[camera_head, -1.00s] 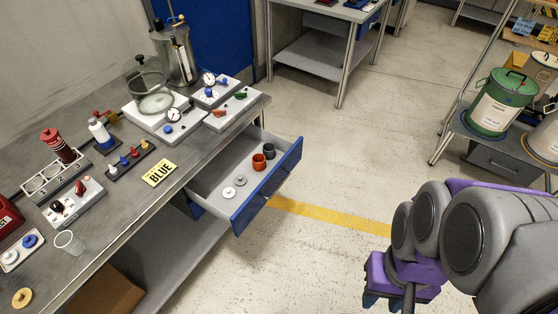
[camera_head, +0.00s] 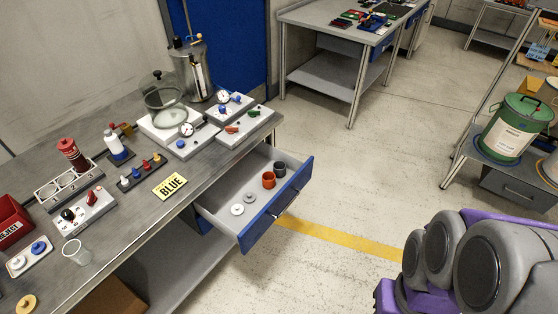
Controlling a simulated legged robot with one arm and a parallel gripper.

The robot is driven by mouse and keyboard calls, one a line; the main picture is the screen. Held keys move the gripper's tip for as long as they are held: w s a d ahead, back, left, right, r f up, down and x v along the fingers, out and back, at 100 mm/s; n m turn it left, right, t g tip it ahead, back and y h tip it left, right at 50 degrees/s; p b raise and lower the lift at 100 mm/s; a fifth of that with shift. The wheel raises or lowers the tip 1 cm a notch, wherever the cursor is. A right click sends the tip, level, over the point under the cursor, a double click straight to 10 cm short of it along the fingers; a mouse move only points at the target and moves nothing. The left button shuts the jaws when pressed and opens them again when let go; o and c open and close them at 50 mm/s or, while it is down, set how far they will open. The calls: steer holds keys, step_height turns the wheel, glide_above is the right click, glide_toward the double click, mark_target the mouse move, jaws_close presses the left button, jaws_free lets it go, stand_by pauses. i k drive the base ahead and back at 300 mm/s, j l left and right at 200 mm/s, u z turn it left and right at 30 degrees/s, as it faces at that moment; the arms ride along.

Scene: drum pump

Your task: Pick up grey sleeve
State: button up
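A dark grey sleeve (camera_head: 280,169) stands in the open blue-fronted drawer (camera_head: 225,212), at its back right corner. An orange-red sleeve (camera_head: 268,180) stands right beside it. Two pale rings or discs (camera_head: 244,203) lie nearer the drawer's left side. My arm shows at the lower right, well apart from the drawer. My gripper is out of the picture.
The metal workbench (camera_head: 118,206) above the drawer holds gauges, valve blocks, a glass vessel (camera_head: 166,100), a steel drum (camera_head: 191,70), a yellow BLUE sign (camera_head: 170,186) and a red box (camera_head: 10,222). The floor (camera_head: 340,190) right of the drawer is clear.

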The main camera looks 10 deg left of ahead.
mark_target(279, 166)
steer(key=i+l+u, duration=0.15)
steer(key=i+u, duration=0.2)
steer(key=i+l+u, duration=0.2)
steer(key=i+u, duration=0.2)
steer(key=i+l+u, duration=0.2)
steer(key=u, duration=0.15)
steer(key=l, duration=0.1)
